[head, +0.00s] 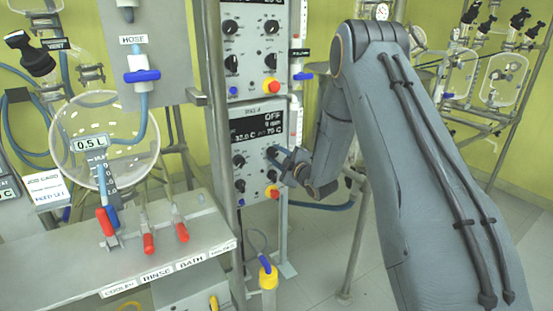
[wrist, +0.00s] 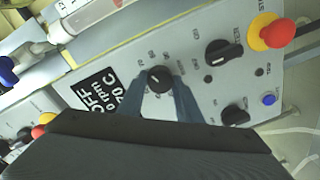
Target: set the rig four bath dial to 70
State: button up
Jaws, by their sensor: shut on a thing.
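The rig four control panel (head: 251,125) stands below a similar panel. Its black display (head: 258,127) reads OFF, an rpm line and temperatures, the right one looking like 70 C. In the wrist view the display (wrist: 99,94) is tilted and also seems to show 70 C. My gripper (head: 279,154) is at the panel's upper right dial, just under the display. In the wrist view my gripper (wrist: 160,86) has a finger on each side of the round black dial (wrist: 158,78), shut on it. The dial has a pale pointer mark and small scale numbers around it.
Close to the held dial are a black knob (wrist: 219,53), a second knob (wrist: 236,114), a red stop button (wrist: 278,33) on yellow and a blue button (wrist: 268,99). A metal post (head: 219,130) and a bench with red-handled valves (head: 149,243) stand left.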

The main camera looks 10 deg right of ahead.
jog(key=shift+n+b, duration=0.3)
jog(key=shift+n, duration=0.3)
jog(key=o, duration=1)
jog(key=shift+o, duration=0.2)
jog(key=v, duration=0.8)
jog(key=shift+b, duration=0.45)
jog(key=shift+a, duration=0.1)
